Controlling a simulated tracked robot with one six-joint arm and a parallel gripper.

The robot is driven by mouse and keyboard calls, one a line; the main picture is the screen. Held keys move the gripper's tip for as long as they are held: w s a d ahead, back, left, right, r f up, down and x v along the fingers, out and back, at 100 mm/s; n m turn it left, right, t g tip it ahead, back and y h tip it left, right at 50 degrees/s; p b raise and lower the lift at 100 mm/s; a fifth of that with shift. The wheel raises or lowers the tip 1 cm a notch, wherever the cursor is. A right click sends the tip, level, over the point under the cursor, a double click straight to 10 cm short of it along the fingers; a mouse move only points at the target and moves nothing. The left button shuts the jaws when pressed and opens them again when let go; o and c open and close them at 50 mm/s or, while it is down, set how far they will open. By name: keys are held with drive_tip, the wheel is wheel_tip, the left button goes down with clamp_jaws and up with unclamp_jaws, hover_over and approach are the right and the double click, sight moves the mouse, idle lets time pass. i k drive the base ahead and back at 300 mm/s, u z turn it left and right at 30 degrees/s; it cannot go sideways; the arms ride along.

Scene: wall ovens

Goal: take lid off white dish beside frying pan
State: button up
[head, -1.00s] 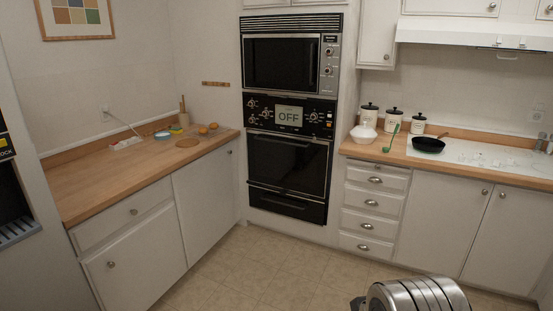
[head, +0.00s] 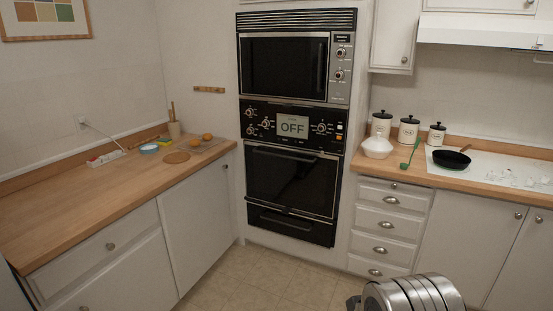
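The white lidded dish (head: 376,148) stands on the right counter, near its left end. Its lid (head: 377,142) looks seated on top. The black frying pan (head: 453,159) lies to the right of it, on the white cooktop, with a green utensil between them. Part of my arm, a ribbed metal piece, shows at the bottom right, well below and in front of the counter. My gripper's fingers cannot be made out in this view.
Several white canisters with black lids (head: 409,130) stand behind the dish. The green utensil (head: 411,154) lies close to its right. A wall oven (head: 291,180) stands left of the counter. The left wooden counter (head: 99,205) is mostly clear, and open floor (head: 258,276) lies ahead.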

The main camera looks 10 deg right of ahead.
sight(378, 144)
drive_tip(key=z, duration=0.05)
drive_tip(key=i, duration=1.65)
drive_tip(key=z, duration=0.3)
drive_tip(key=i, duration=1.6)
drive_tip(key=z, duration=0.15)
